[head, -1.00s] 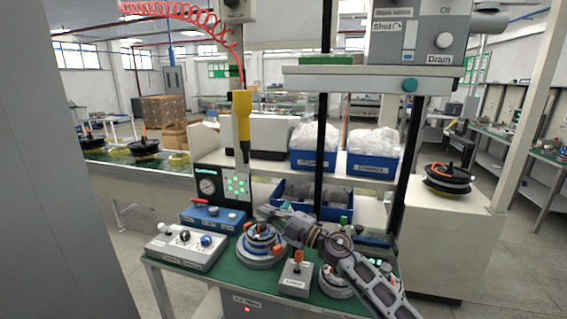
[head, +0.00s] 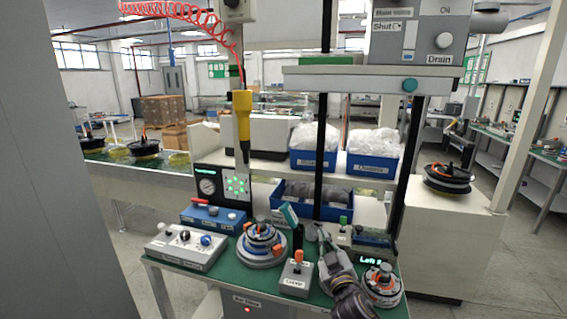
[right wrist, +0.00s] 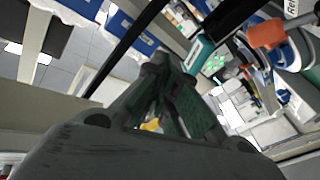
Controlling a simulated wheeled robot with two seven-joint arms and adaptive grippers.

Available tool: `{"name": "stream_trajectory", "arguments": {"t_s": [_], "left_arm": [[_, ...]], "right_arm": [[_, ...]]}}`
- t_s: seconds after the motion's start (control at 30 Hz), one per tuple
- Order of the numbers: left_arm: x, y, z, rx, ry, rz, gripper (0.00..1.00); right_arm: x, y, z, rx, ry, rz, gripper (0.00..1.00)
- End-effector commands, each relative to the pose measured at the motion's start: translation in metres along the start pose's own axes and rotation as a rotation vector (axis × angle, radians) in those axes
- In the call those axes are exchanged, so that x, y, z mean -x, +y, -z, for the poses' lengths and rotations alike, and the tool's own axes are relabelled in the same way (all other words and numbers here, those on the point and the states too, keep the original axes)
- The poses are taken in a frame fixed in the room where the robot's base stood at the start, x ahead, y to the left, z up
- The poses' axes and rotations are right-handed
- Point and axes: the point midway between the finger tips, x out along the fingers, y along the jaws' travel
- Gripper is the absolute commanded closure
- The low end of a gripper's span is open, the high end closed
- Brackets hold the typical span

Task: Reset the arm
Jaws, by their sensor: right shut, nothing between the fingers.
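My right arm comes up from the bottom of the head view. Its gripper (head: 317,232) is shut and empty above the green bench, between a small lever box (head: 297,275) and a display box. In the right wrist view the dark fingers (right wrist: 165,78) are closed together with nothing held. A hub motor (head: 262,240) sits on a round grey fixture to the left of the gripper, apart from it. Another round motor part (head: 382,285) stands at the right front of the bench, beside my forearm. My left arm is not in view.
A teal-headed tool (head: 288,213) stands upright behind the lever box. A control box (head: 185,247) is at the bench's left. Blue bins (head: 372,164) sit on the shelf behind. A yellow screwdriver (head: 242,115) hangs above. Black posts (head: 321,150) rise close behind the gripper.

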Motion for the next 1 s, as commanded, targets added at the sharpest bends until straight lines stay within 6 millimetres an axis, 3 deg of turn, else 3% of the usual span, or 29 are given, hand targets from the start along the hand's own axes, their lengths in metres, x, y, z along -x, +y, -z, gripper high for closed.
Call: {"name": "stream_trajectory", "arguments": {"t_s": [0.27,0.5,0.8,1.0], "left_arm": [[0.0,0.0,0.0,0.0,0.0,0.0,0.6],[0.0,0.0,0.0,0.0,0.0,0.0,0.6],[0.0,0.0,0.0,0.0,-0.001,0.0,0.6],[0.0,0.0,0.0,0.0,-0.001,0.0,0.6]], "right_arm": [[0.052,0.008,-0.072,-0.11,-0.298,-0.023,1.0],[0.111,0.004,-0.127,-0.185,-0.559,0.002,1.0],[0.201,-0.01,-0.177,-0.26,-0.878,0.091,1.0],[0.263,-0.022,-0.193,-0.297,-1.062,0.177,1.0]]}}
